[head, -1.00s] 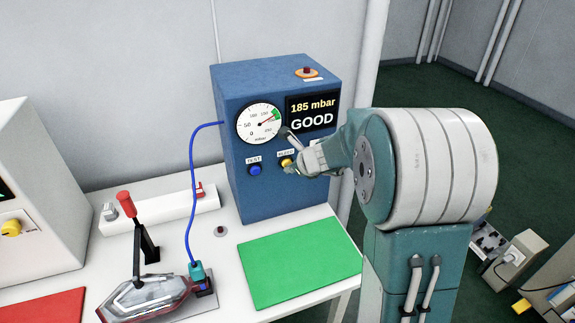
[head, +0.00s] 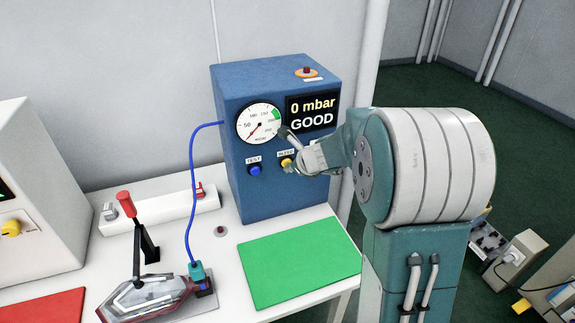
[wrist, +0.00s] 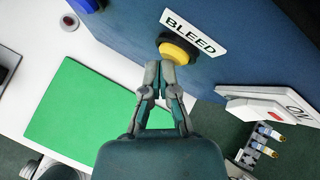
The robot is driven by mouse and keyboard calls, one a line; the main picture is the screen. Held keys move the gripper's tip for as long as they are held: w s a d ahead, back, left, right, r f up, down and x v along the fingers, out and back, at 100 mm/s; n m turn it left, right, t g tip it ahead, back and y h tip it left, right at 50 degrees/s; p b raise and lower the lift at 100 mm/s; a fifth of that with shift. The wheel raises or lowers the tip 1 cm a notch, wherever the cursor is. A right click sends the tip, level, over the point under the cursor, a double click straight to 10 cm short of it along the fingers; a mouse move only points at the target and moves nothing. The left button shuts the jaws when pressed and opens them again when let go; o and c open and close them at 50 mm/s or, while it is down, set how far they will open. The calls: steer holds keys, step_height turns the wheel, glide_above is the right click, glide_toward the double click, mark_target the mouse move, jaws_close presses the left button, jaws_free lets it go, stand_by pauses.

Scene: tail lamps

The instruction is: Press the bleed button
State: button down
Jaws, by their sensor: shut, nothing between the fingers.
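The yellow bleed button (head: 286,162) is on the front of the blue test box (head: 280,195), right of the blue TEST button (head: 255,170). In the wrist view the yellow button (wrist: 180,54) sits in a black ring under the BLEED label (wrist: 193,32). My gripper (wrist: 160,72) is shut and empty, its fingertips at the button's lower edge. I cannot tell whether they touch it. In the head view my gripper (head: 297,164) partly covers the button's right side. The display (head: 312,110) reads 0 mbar and GOOD; the gauge (head: 259,124) needle points low left.
A tail lamp (head: 145,298) is in a fixture with a red-handled clamp (head: 126,204), joined to the box by a blue hose (head: 190,190). A bare green mat (head: 300,262) lies before the box. A red mat (head: 45,307) is at the left.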

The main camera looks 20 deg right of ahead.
steer(key=shift+s, duration=0.75)
steer(key=s, duration=0.5)
stand_by(0.6)
